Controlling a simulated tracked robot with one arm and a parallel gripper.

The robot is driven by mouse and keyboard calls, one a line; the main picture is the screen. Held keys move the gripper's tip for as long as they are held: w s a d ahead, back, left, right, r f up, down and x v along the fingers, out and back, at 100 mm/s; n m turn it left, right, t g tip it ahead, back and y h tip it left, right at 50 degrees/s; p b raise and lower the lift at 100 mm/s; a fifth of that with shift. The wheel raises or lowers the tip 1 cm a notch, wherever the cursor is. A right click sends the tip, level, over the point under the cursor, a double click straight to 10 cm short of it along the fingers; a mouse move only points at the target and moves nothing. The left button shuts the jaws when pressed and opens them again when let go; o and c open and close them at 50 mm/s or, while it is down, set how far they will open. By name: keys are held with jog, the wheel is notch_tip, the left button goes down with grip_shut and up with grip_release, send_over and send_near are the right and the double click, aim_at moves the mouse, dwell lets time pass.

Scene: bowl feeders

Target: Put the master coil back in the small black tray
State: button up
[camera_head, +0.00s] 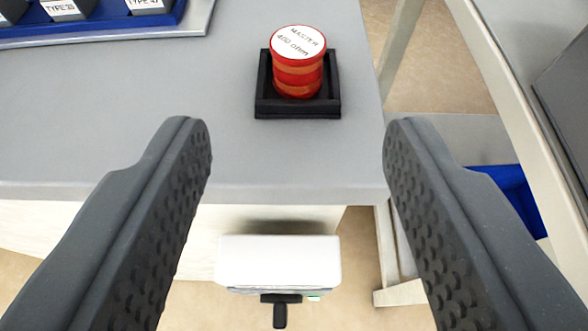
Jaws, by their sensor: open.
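The master coil (298,62) is a red and orange cylinder with a white top label reading "MASTER 400 ohm". It stands upright inside the small black tray (297,112), near the right end of the grey tabletop. My gripper (295,140) is open, with its two dark textured fingers wide apart. The fingers are empty and nearer the camera than the coil. In the picture the coil and tray lie beyond the fingertips, between them, and nothing touches the coil except the tray.
The grey table (130,110) is clear left of the tray. A blue tray (105,24) with labelled dark bins is at the upper left. A white box-like unit (278,262) is below the table's front edge. Another table with a pale frame is at right, with a blue bin (512,195) lower.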

jog(key=shift+v, duration=1.2)
notch_tip(320, 180, up, 28)
jog(key=t, duration=0.1)
jog(key=s+r, duration=0.6)
jog(key=r, duration=0.3)
jog(key=s+r+t, duration=0.1)
jog(key=s+r, duration=0.6)
jog(key=r, duration=0.3)
jog(key=shift+d+r, duration=0.3)
jog(key=shift+r, duration=0.1)
